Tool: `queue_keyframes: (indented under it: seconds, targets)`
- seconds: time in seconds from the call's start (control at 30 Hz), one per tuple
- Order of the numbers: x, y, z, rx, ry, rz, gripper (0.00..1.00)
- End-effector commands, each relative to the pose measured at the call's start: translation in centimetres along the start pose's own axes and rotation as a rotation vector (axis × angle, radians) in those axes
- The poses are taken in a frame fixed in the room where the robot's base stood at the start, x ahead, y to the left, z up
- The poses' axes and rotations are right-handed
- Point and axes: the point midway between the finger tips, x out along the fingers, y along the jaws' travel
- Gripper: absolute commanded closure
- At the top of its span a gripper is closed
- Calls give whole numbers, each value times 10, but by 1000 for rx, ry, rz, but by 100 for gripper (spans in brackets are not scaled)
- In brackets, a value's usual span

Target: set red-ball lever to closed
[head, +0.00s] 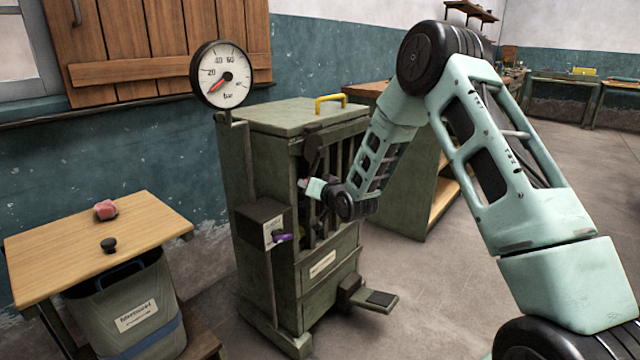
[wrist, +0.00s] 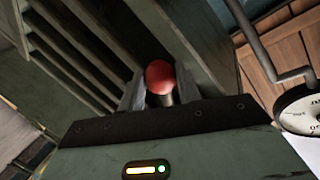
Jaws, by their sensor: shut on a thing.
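The red ball (wrist: 160,77) of the lever shows in the wrist view, between the two fingers of my gripper (wrist: 160,92). A short bit of the lever's pale metal rod (wrist: 167,99) shows just below the ball. My gripper is shut on the red-ball lever. In the head view my gripper (head: 306,185) is at the slatted front of the green machine (head: 325,275). The ball is hard to make out there, and the lever's root and any position marks are hidden.
A pressure gauge (head: 218,75) stands on the machine's left. A small box with a purple handle (head: 282,238) juts out below my gripper. A yellow handle (head: 331,102) is on the machine's top. A pedal (head: 378,298) sticks out at floor level. A wooden table (head: 60,240) stands left.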

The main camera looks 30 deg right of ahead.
Motion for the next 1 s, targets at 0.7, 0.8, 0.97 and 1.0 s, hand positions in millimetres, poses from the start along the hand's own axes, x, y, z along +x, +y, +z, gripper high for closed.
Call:
queue_keyframes:
  seconds: [0.7,0.8,0.97,1.0]
  targets:
    - [-26,-60,-33,627,-258,2,100]
    - [-28,-65,-38,702,-289,2,100]
    - [-30,-72,-46,802,-330,0,100]
    - [-31,-73,-47,823,-340,1,100]
